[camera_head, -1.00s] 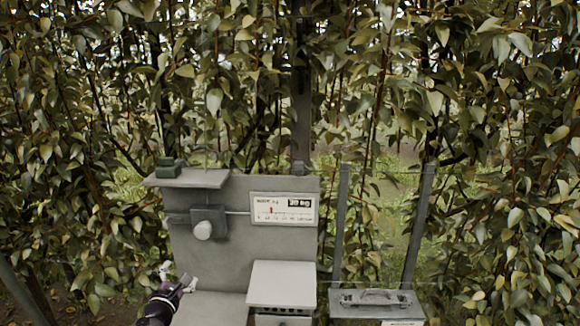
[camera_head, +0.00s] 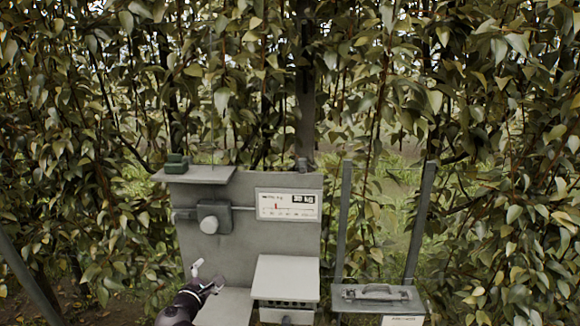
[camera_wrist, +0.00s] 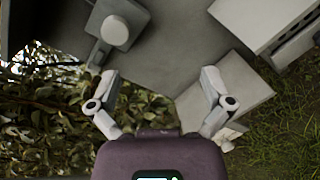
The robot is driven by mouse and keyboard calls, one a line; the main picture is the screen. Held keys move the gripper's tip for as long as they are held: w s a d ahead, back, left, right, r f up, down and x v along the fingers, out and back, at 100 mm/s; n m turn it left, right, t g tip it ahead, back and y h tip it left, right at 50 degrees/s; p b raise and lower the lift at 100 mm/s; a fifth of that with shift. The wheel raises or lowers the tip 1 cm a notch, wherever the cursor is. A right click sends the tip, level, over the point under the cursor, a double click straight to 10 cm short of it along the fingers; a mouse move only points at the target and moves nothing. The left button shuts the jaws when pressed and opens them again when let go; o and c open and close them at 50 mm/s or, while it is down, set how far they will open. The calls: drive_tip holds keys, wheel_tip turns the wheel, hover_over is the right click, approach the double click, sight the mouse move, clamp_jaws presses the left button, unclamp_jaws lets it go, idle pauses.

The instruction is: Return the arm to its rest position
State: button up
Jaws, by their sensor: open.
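My gripper (camera_head: 208,278) is at the lower left of the head view, in front of the grey panel's lower left part. In the wrist view my gripper (camera_wrist: 157,85) has its two fingers spread wide apart with nothing between them.
A pale box (camera_head: 286,278) and a low plate (camera_head: 222,308) sit at the panel's foot. Dense leafy trees fill the background.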

drive_tip(key=d+f+m+g+h, duration=0.2)
drive_tip(key=d+f+m+g, duration=0.3)
drive_tip(key=d, duration=0.7)
drive_tip(key=d+f+m+g+h, duration=0.1)
drive_tip(key=d+f+m+g, duration=0.35)
drive_tip(key=d, duration=0.75)
drive_tip(key=s+d+f+m+g+y, duration=0.3)
drive_tip(key=s+d+m, duration=0.2)
drive_tip(key=d+m, duration=0.2)
drive_tip(key=s+d+f+m+g+y, duration=0.3)
drive_tip(key=s+d+f+m+g, duration=0.1)
drive_tip(key=s+d+m, duration=0.2)
drive_tip(key=shift+s+d+f+m, duration=0.15)
drive_tip(key=shift+s+d+m, duration=0.05)
drive_tip(key=shift+d+m, duration=0.65)
drive_tip(key=shift+a, duration=0.1)
